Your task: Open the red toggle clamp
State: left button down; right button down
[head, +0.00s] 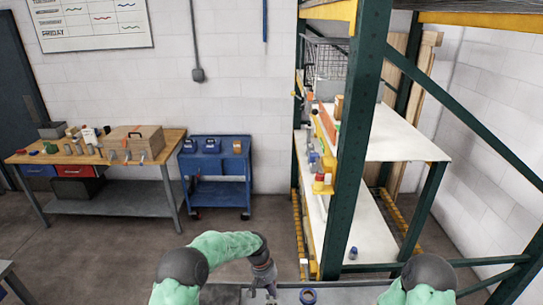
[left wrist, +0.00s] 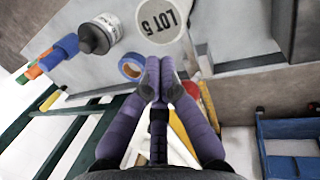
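My left gripper (head: 264,278) is low in the middle of the head view, over the edge of the grey bench (head: 345,294). In the left wrist view its purple fingers (left wrist: 158,72) have their tips together, with nothing clearly visible between them. A small red piece (left wrist: 191,91) shows just right of the fingertips, partly hidden behind the right finger. I cannot tell whether it belongs to the red toggle clamp. No complete clamp can be made out. My right arm is at the lower right of the head view; its gripper is out of sight.
A green rack post (head: 357,140) stands beyond. A blue cart (head: 216,170) is further back.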

pick_arm(q)
notch_tip(320, 180, up, 7)
jog(key=p, duration=0.2)
jog(key=shift+w+f, duration=0.15)
jog(key=shift+w, duration=0.25)
dwell(0.3)
